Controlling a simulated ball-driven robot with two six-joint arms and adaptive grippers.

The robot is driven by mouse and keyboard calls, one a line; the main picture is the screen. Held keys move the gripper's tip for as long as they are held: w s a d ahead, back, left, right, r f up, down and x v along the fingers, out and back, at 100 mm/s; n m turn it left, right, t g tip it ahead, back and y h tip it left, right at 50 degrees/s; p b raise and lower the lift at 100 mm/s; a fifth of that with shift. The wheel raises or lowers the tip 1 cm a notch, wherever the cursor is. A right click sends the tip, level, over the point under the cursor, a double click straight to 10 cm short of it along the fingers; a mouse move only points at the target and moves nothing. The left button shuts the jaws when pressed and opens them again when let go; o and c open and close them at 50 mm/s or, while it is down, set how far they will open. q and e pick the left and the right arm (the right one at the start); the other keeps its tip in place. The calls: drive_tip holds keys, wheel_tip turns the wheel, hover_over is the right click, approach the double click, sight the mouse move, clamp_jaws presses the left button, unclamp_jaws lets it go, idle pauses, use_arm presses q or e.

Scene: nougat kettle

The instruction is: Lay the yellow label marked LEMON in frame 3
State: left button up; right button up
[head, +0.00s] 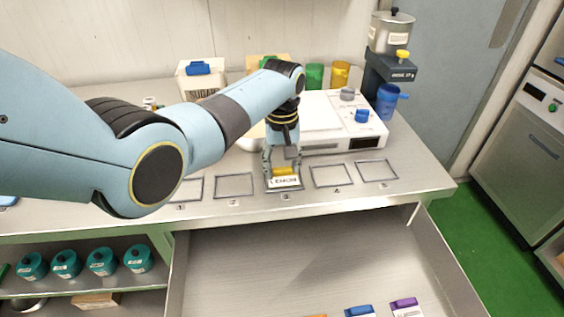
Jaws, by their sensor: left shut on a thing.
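The yellow label (286,171) has a yellow grip and a white face with dark lettering too small to read surely. It is at frame 3 (284,192), the middle of the row on the steel counter, and covers most of its inside. My left gripper (284,168) reaches down from above and is shut on the label's yellow grip. I cannot tell whether the label touches the counter or hangs just above it. My right gripper is not in view.
Empty frames lie on both sides, such as frame 2 (234,196) and frame 4 (332,186). A white machine (335,115) stands behind. An open drawer (320,260) below the counter holds more labels, including a blue one (358,311) and a purple one (404,303).

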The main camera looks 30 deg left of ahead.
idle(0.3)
use_arm(q)
drive_tip(key=shift+f, duration=0.15)
idle(0.3)
drive_tip(key=o, duration=1.5)
drive_tip(key=shift+c, duration=0.2)
wheel_tip(320, 180, up, 5)
drive_tip(key=p, duration=0.5)
drive_tip(key=shift+p, duration=0.3)
drive_tip(key=shift+r+p, duration=0.5)
drive_tip(key=shift+r, duration=0.5)
